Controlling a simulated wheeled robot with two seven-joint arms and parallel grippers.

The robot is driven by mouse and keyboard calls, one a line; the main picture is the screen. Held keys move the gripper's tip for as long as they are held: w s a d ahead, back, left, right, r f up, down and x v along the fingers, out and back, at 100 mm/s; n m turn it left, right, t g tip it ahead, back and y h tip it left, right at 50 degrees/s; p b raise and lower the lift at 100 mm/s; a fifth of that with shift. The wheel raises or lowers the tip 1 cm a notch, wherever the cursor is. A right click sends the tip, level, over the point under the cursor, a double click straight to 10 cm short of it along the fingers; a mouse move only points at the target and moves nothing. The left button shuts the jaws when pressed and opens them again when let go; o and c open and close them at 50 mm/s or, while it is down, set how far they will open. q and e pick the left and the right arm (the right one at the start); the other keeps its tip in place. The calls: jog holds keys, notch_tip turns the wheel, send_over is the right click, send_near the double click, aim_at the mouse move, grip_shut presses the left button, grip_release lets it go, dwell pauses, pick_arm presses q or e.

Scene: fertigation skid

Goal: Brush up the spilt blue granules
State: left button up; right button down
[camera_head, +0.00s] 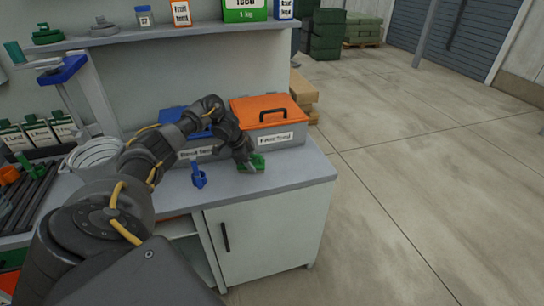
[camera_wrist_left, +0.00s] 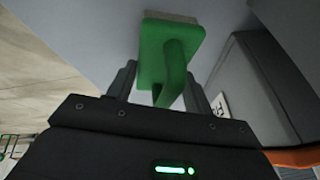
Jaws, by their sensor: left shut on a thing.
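My left gripper (camera_head: 250,163) is at the right part of the grey counter top (camera_head: 290,178), in front of the orange-lidded box. It is shut on a green brush (camera_head: 258,161). In the left wrist view the green brush (camera_wrist_left: 172,50) sits between the two fingers (camera_wrist_left: 160,80), its handle toward the palm and a pale bristle strip at its far edge. The bristles appear close to the counter; I cannot tell if they touch it. I cannot make out any blue granules. My right gripper is not in view.
A small blue item (camera_head: 198,177) stands on the counter left of the brush. Behind are a grey box with an orange lid (camera_head: 266,106) and a blue-lidded box (camera_head: 200,152), partly hidden by my arm. Floor on the right is clear.

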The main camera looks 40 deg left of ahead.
pick_arm(q)
jog(key=shift+w+a, duration=0.1)
jog(key=shift+a, duration=0.4)
jog(key=r+p, duration=0.2)
jog(key=shift+w+r, duration=0.3)
jog(key=shift+r, duration=0.1)
jog(key=shift+p+v, duration=1.1)
jog(key=shift+p, duration=0.05)
jog(key=shift+w+d+r+p, duration=0.15)
jog(key=shift+r+p, duration=0.35)
jog(key=shift+p, duration=0.05)
jog(key=shift+w+d+r+p, duration=0.15)
jog(key=shift+w+r+p, duration=0.05)
jog(key=shift+r+p, duration=0.35)
jog(key=shift+s+r+p, duration=0.1)
jog(key=shift+r+p, duration=0.6)
